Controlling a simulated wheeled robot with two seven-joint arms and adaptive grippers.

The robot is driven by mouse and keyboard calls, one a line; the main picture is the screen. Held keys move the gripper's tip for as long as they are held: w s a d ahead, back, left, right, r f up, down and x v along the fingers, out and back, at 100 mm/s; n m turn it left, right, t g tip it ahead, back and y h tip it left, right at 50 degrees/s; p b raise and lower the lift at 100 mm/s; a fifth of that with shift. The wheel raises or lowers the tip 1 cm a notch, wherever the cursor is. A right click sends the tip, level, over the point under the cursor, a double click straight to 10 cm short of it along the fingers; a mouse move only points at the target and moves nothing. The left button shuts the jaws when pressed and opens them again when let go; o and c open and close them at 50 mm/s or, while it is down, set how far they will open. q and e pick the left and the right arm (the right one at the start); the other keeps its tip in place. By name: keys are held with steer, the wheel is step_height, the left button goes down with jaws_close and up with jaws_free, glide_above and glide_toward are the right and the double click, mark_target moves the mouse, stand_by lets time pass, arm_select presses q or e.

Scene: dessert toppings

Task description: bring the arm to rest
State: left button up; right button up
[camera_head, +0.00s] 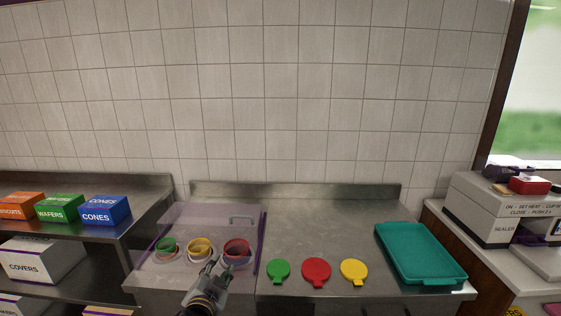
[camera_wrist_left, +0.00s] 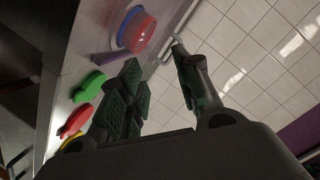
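My left gripper (camera_head: 211,267) is low in the head view, in front of the yellow cup (camera_head: 200,247) and red cup (camera_head: 237,249). In the left wrist view its fingers (camera_wrist_left: 160,87) stand apart with nothing between them, so it is open and empty. A green cup (camera_head: 166,247) is left of the yellow one. The red cup also shows in the left wrist view (camera_wrist_left: 139,32), beyond the fingers. My right gripper is not in view.
A clear purple-edged cover (camera_head: 213,212) is at the cups. Green (camera_head: 278,271), red (camera_head: 316,272) and yellow (camera_head: 354,271) lids lie right of it, then a teal tray (camera_head: 422,254). Boxes sit on the left shelf; a sealer (camera_head: 492,211) stands far right. The steel counter behind the lids is clear.

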arm_select(q)
steer(key=s+a+f+n+g, duration=0.3)
steer(key=s+f+g, duration=0.3)
steer(key=s+f, duration=0.45)
steer(key=s+a+f+n+g, duration=0.25)
steer(key=s+f+g, duration=0.45)
steer(key=s, duration=0.7)
step_height(320, 180, down, 34)
steer(key=s+a, duration=0.1)
steer(key=s, duration=0.1)
steer(key=s+a+f, duration=0.3)
steer(key=s+f, duration=0.6)
steer(key=s, duration=0.1)
steer(key=s+a+f, duration=0.4)
steer(key=s+f, duration=0.6)
steer(key=s, duration=0.1)
steer(key=shift+a+f+g+y, duration=0.15)
steer(key=shift+g+y, duration=0.15)
steer(key=shift+g, duration=0.1)
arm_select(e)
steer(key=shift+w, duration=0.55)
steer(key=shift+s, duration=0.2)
